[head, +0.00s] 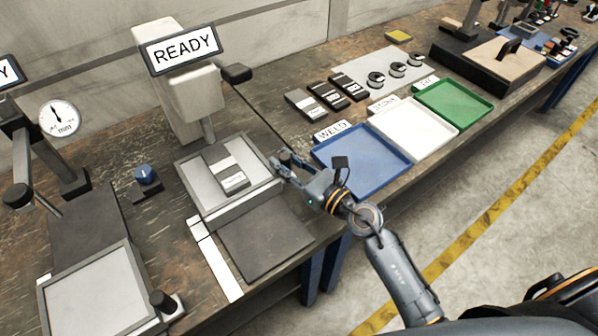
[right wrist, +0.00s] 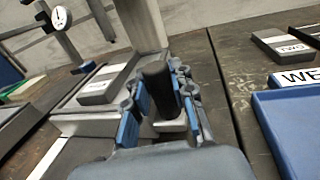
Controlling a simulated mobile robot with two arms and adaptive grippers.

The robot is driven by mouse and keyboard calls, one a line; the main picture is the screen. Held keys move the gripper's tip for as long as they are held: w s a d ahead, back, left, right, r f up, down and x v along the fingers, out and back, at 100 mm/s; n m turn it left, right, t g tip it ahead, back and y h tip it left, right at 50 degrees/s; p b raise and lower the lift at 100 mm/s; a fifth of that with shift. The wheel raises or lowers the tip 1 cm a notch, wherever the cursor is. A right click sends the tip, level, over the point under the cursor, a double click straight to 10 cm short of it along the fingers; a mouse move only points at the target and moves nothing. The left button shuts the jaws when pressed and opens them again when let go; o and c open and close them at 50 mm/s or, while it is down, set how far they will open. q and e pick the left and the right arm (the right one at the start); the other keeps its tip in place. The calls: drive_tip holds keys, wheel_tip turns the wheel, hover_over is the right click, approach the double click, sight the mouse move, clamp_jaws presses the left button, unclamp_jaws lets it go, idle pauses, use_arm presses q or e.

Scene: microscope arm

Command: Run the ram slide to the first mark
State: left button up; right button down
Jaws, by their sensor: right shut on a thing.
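The grey slide plate (head: 255,191) lies under the light-coloured column (head: 192,100) with the READY sign (head: 183,50). A grey block with a pale label (head: 226,165) rests on it. A dark upright handle (right wrist: 157,88) stands at the slide's right side. My right gripper (head: 284,163) is shut around this handle; its blue-padded fingers stand on either side of it in the right wrist view. A white strip (head: 215,258) with a dark line lies along the front left of the slide; its marks are too small to read. My left gripper is not in view.
A dark flat plate (head: 262,240) lies in front of the slide. Blue (head: 362,180), white (head: 445,140) and green (head: 482,112) trays stand to the right. A blue knob (head: 144,173) and another device with a dial (head: 60,118) stand to the left.

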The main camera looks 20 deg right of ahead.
drive_tip(key=shift+w+a, duration=0.1)
drive_tip(key=shift+w, duration=0.1)
drive_tip(key=shift+s, duration=0.1)
drive_tip(key=c, duration=1.1)
unclamp_jaws()
drive_tip(key=v, duration=1.2)
drive_tip(key=shift+f, duration=0.1)
